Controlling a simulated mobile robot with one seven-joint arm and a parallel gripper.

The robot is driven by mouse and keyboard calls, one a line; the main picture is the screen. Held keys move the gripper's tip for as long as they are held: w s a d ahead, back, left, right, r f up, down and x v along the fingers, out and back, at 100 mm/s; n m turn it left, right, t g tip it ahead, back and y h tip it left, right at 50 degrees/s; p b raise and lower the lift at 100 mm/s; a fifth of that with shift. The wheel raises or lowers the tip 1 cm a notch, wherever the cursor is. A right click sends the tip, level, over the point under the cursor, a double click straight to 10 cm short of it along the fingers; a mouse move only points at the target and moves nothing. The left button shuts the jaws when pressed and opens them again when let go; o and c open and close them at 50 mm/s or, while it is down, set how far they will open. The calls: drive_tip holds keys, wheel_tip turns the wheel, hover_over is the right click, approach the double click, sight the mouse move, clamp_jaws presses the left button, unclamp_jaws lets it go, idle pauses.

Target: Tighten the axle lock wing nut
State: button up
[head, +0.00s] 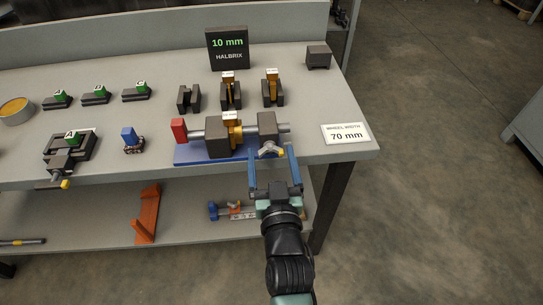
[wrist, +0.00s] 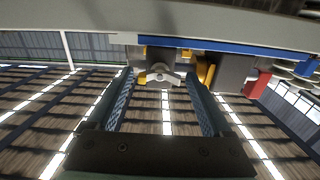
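The wing nut (head: 270,150) is silver with a yellow tip. It sits low on the front of the right dark block (head: 267,124) of the axle fixture on a blue base (head: 188,157). A silver axle (head: 197,135) runs through the fixture, with a red block (head: 179,131) at its left end and a yellow wheel part (head: 236,134) in the middle. My gripper (head: 271,158) is open, its blue fingers either side of the wing nut in the picture. In the wrist view the wing nut (wrist: 160,73) shows between the fingertips, and I see no contact.
A "70 mm" wheel width card (head: 346,133) lies right of the fixture. A "10 mm" display (head: 228,49) stands behind. Dark holders (head: 189,98) stand behind the fixture; a blue-topped piece (head: 132,139) and a clamp (head: 69,148) are left. The front table edge is close below the fixture.

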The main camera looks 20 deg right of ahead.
drive_tip(key=shift+o, duration=0.4)
drive_tip(key=v, duration=1.3)
drive_tip(key=shift+p, duration=0.3)
drive_tip(key=w+a+r+n+t+y, duration=0.1)
drive_tip(key=w+a+r+t, duration=0.15)
drive_tip(key=r, duration=0.75)
drive_tip(key=w+a+r+n+t+y, duration=0.15)
drive_tip(key=w+r, duration=0.25)
drive_tip(key=r, duration=0.6)
drive_tip(key=w+a+r+t+y, duration=0.1)
drive_tip(key=w+a+r+t, duration=0.15)
drive_tip(key=r, duration=0.75)
drive_tip(key=s+a+r+t+y+p, duration=0.1)
drive_tip(key=s+a+r+t, duration=0.2)
drive_tip(key=r, duration=0.8)
drive_tip(key=s+a+r+t+y+p, duration=0.1)
drive_tip(key=s+a+r, duration=0.3)
drive_tip(key=r, duration=0.7)
wheel_tip(320, 180, up, 17)
drive_tip(key=d+p, duration=0.1)
drive_tip(key=p, duration=1.6)
drive_tip(key=shift+s+n, duration=0.2)
drive_tip(key=shift+n, duration=0.25)
drive_tip(key=shift+d+f+g+h, duration=0.1)
drive_tip(key=shift+g+h, duration=0.15)
